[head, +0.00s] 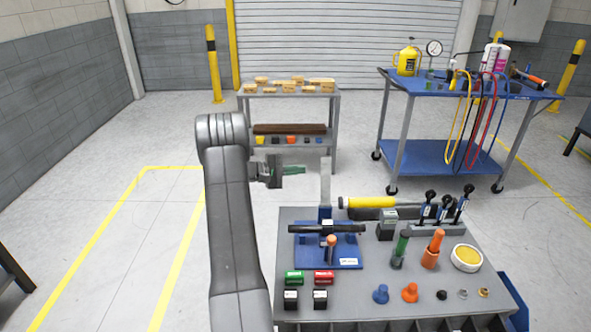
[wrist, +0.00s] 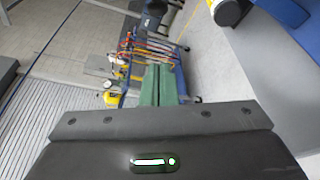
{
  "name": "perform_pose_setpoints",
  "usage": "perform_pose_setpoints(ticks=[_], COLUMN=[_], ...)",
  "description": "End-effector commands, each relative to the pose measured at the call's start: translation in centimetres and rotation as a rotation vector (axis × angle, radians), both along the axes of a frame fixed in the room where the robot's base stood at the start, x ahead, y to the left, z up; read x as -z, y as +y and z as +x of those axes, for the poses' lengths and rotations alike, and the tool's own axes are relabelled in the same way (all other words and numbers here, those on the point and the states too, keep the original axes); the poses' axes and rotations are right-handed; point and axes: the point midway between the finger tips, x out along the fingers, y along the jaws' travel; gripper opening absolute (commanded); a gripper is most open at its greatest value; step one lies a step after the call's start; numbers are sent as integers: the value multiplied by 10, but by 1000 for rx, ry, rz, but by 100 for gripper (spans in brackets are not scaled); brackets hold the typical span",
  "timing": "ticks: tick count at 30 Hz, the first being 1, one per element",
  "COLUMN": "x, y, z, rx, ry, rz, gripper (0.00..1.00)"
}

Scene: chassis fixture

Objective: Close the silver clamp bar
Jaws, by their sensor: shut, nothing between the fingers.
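The silver clamp bar (head: 325,182) stands upright at the back of the blue fixture (head: 345,264) on the grey workbench. Its lower end meets a blue block at the fixture's back edge. A black crossbar and an orange-topped post sit on the fixture in front of it. My gripper (head: 297,170) is shut and empty, up and left of the fixture. In the wrist view the green fingers (wrist: 158,82) are together. I cannot make out the clamp bar there.
A blue cart (head: 440,155) and a grey shelf (head: 290,91) stand behind. Floor at left is clear.

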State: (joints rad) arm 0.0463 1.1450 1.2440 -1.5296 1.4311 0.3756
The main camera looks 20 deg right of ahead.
Motion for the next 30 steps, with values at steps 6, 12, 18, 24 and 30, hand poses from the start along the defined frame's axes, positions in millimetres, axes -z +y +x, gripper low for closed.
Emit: perform_pose_setpoints(ticks=[6,12,18,24,30], x=[4,0,-7,-9,-8], y=[-49,-69,-64,-61,-61], z=[0,-8,-27,-33,-33], rx=[4,-2,-1,0,0], ry=[2,2,3,1,1], rz=[1,1,1,1,1], gripper=[0,0,0,0,0])
